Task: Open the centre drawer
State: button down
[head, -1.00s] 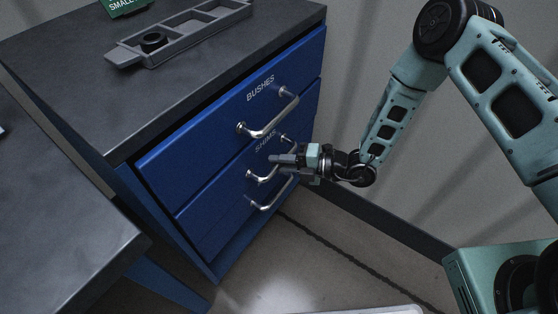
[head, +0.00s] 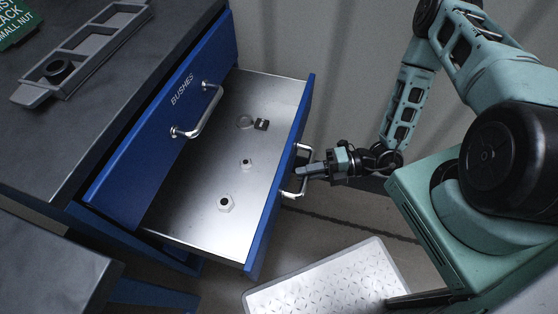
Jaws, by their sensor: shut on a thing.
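The centre drawer (head: 268,222) of the blue cabinet is pulled well out, below the closed drawer labelled BUSHES (head: 160,118). Its steel floor shows, with several small parts on it: a hex nut-like piece (head: 225,203), a smaller one (head: 246,163), a clear round piece (head: 245,122) and a small dark block (head: 262,125). My gripper (head: 308,171) is at the drawer front, shut on the drawer handle (head: 299,187). The label on the drawer front is hidden from this angle.
A grey tray (head: 92,42) with a black ring (head: 58,70) lies on the cabinet top, beside a green sign (head: 14,22). A pale patterned platform (head: 330,288) is on the floor at the lower middle. Another dark worktop (head: 48,265) is at lower left.

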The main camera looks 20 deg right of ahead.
jog(key=s+d, duration=0.5)
jog(key=d, duration=0.2)
jog(key=shift+s, duration=0.1)
jog(key=c, duration=1.4)
grip_release()
jog(key=shift+o, duration=0.2)
jog(key=v, duration=1.7)
jog(key=shift+d, duration=0.15)
